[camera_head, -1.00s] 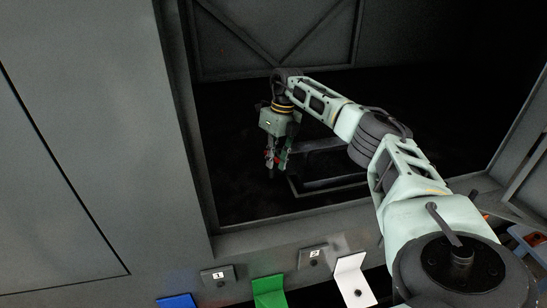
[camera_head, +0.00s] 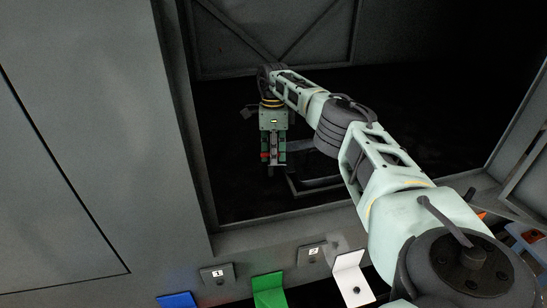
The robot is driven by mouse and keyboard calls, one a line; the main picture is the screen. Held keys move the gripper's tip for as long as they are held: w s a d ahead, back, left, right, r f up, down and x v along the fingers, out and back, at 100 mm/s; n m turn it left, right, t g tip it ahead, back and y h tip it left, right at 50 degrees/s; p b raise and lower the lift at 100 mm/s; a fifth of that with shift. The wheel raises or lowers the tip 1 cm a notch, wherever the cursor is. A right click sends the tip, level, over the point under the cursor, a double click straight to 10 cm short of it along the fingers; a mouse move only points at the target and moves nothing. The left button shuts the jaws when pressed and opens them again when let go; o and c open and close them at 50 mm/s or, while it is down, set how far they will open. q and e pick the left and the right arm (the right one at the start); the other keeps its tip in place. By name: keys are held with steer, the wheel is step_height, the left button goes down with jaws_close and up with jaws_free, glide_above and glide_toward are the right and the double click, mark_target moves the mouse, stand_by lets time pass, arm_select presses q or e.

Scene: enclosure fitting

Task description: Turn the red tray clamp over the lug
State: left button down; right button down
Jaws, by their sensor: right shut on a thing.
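My right gripper (camera_head: 272,163) reaches into the dark enclosure (camera_head: 235,207) and points down. It is shut on a small red part, the red tray clamp (camera_head: 264,156), of which only a little shows between the fingers. The black tray (camera_head: 312,190) lies on the enclosure floor just right of the gripper, partly hidden by my right arm. I cannot make out the lug in the dark. My left gripper is not in view.
The enclosure's front sill (camera_head: 290,232) and left wall edge (camera_head: 185,130) frame the opening. Below the sill are blue (camera_head: 177,300), green (camera_head: 269,291) and white (camera_head: 353,281) brackets and numbered plates (camera_head: 217,274). A blue bin (camera_head: 527,240) stands at the far right.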

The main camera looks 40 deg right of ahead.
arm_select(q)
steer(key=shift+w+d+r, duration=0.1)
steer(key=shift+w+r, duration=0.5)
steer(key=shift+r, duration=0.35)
arm_select(e)
steer(key=shift+w+r+n, duration=0.1)
steer(key=shift+w+n, duration=0.1)
steer(key=shift+n, duration=1.1)
steer(key=c, duration=1.8)
jaws_free()
steer(key=shift+o, duration=0.2)
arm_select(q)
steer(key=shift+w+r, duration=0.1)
arm_select(e)
step_height(320, 180, up, 10)
steer(key=shift+f, duration=0.1)
